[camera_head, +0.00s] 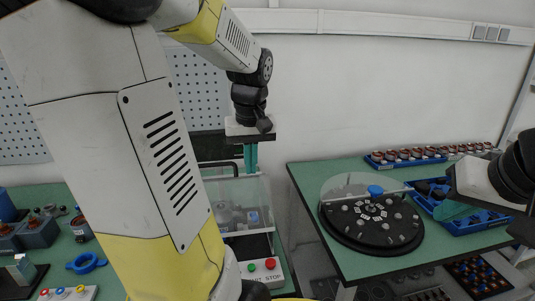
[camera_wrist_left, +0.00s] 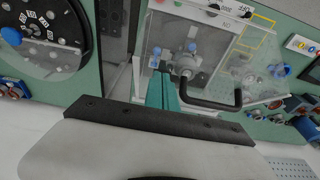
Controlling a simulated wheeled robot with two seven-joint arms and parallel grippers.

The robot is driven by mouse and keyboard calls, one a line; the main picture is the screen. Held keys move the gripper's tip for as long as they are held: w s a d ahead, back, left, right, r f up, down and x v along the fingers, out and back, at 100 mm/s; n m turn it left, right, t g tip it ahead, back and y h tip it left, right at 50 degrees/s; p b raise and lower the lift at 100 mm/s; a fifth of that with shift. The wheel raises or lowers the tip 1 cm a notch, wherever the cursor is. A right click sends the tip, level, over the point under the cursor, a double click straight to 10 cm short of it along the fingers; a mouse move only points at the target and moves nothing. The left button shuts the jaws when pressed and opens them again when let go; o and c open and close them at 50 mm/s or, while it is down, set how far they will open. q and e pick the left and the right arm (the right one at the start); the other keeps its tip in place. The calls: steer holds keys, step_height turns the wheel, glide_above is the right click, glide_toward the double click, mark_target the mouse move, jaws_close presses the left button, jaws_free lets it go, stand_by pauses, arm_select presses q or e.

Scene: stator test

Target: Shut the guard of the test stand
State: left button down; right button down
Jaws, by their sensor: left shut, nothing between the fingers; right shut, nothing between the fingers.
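The test stand's clear guard (camera_head: 238,192) is in the middle of the head view, behind the stand's front panel with green and red buttons (camera_head: 262,268). Its black handle (camera_head: 222,165) is at the top far edge. The left wrist view shows the clear guard (camera_wrist_left: 222,38) and the handle (camera_wrist_left: 212,103) too. I cannot tell the guard's exact angle. My left gripper (camera_head: 250,168) is shut and empty, pointing down beside the handle's right end; its teal fingers (camera_wrist_left: 162,95) look apart from the handle. My right gripper (camera_head: 452,211) is shut and empty over the right table.
A dark round turntable (camera_head: 372,238) with a clear cover and a blue knob (camera_head: 375,190) stands on the right green table.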

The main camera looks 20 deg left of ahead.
mark_target(254, 185)
arm_select(q)
steer(key=f, duration=0.1)
steer(key=s+d+f, duration=0.1)
steer(key=f, duration=0.1)
steer(key=shift+s+d+f, duration=0.15)
steer(key=shift+s+f, duration=0.1)
steer(key=shift+s, duration=0.15)
step_height(254, 185, down, 8)
steer(key=s, duration=0.1)
steer(key=shift+s+d, duration=0.35)
steer(key=shift+d, duration=0.1)
steer(key=shift+w+r, duration=0.2)
steer(key=shift+r, duration=3.4)
